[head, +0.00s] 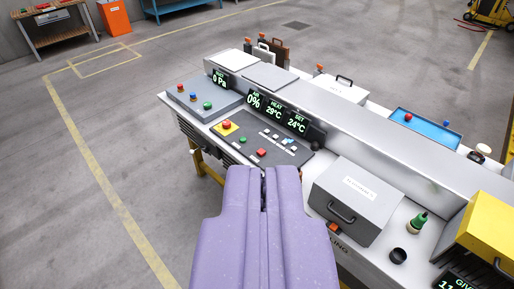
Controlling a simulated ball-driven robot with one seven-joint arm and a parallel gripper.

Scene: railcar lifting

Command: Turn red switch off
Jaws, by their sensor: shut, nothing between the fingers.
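My gripper (264,173) is purple and shut, its fingertips pointing at the near edge of a dark control panel (240,138). On this panel are a red rectangular switch (261,153), just beyond the fingertips, and a green one (243,140) to its left. A red round button (227,124) sits on a yellow plate farther left. Several small white and blue switches (288,142) are at the right. I cannot tell the red switch's position, nor whether the fingers touch the panel.
Displays (276,114) stand behind the panel. A grey panel with coloured knobs (205,100) is at the far left. The left floor is clear.

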